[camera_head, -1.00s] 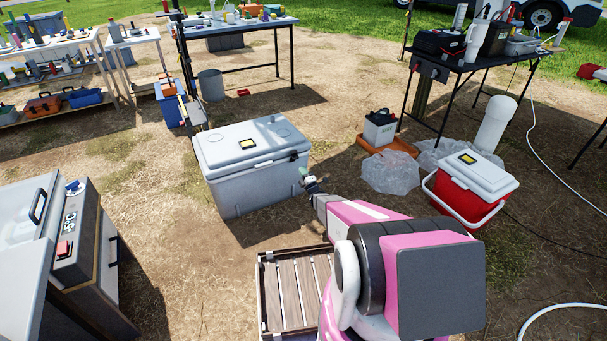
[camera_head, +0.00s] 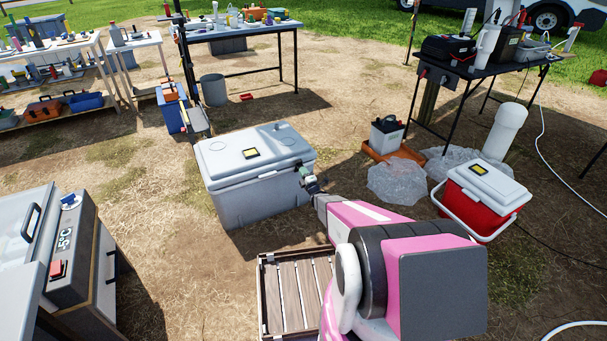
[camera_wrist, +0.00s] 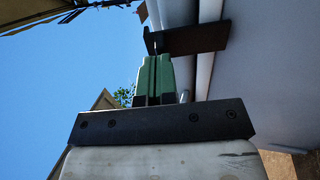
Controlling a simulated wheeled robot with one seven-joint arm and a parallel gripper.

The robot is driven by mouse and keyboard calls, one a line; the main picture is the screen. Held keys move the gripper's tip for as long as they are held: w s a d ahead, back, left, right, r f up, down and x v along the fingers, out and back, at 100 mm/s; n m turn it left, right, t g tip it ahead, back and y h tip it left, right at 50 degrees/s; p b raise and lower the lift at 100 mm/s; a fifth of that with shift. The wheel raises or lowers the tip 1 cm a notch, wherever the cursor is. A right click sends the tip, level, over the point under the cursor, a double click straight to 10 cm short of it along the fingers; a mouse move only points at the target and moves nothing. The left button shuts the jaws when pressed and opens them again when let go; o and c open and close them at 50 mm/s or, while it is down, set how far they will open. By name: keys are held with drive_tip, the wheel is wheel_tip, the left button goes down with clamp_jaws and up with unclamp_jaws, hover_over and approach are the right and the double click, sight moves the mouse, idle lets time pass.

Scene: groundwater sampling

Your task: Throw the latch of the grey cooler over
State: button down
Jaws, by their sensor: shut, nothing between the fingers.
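The grey cooler (camera_head: 245,205) stands on the ground in the head view with its lid (camera_head: 235,158) down. My gripper (camera_head: 303,170) is at the cooler's front, near its right end just below the lid edge, and covers the latch area there. In the wrist view my gripper's green fingers (camera_wrist: 153,60) are shut together and empty. A dark flat latch plate (camera_wrist: 195,38) sticks out from the cooler's pale wall (camera_wrist: 265,80), right at the fingertips. The tips touch it or nearly do; I cannot tell which.
A slatted wooden crate (camera_head: 295,295) stands in front of the grey cooler. A red cooler (camera_head: 470,207), a clear plastic bag (camera_head: 396,181) and a battery (camera_head: 386,134) are to the right. A grey cabinet unit (camera_head: 75,260) is at the left. Bare ground lies between.

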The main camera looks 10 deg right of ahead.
sight(300, 163)
drive_tip(key=shift+w+a+r+g+h, duration=0.1)
drive_tip(key=shift+w+r+g+h, duration=0.1)
drive_tip(key=shift+r+g, duration=0.3)
drive_tip(key=shift+w+a+r+g+h, duration=0.1)
drive_tip(key=shift+w+r+g+h, duration=0.1)
drive_tip(key=shift+r+g, duration=0.3)
drive_tip(key=shift+w+a+r+g, duration=0.15)
drive_tip(key=shift+w+r+g, duration=0.05)
drive_tip(key=shift+w+g, duration=0.35)
